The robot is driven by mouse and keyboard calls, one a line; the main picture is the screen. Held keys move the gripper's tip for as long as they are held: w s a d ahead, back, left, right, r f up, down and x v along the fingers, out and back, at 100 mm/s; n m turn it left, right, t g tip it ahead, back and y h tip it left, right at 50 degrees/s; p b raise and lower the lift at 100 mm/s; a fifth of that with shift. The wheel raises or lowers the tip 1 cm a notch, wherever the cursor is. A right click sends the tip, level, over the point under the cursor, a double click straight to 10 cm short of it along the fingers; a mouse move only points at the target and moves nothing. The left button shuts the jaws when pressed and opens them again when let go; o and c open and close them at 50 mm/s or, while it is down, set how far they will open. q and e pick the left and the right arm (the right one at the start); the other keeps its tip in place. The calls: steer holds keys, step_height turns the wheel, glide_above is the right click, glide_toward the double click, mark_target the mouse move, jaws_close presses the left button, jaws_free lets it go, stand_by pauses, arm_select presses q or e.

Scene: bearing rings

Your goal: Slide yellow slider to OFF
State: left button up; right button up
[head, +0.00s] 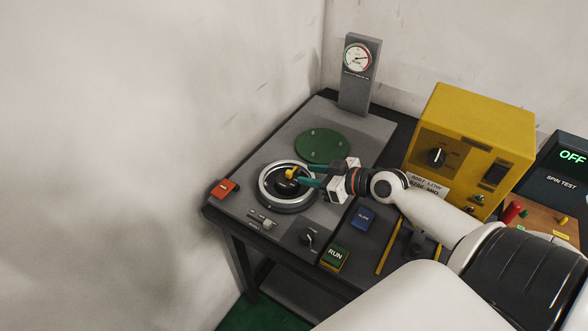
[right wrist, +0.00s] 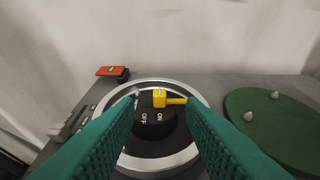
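The yellow slider (head: 291,173) sits on top of a black hub inside a silver bearing ring (head: 264,187) on the grey bench fixture. In the right wrist view the yellow slider (right wrist: 160,97) has a short arm sticking out to the right. The black hub (right wrist: 153,121) below it carries white OFF and ON labels, with OFF left of ON. My right gripper (head: 306,177) reaches in from the right at the ring. Its green fingers (right wrist: 162,108) are apart, one on each side of the slider and hub. I cannot tell whether either finger touches the slider. My left gripper is not in view.
A red switch (head: 224,188) is left of the ring, and a green disc (head: 321,146) with pegs lies behind it. A gauge post (head: 358,80) stands at the back. A yellow box (head: 470,140) is to the right. A RUN button (head: 335,258) is in front.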

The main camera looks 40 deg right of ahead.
mark_target(290, 172)
steer(key=x, duration=0.6)
steer(key=shift+p, duration=0.35)
jaws_close()
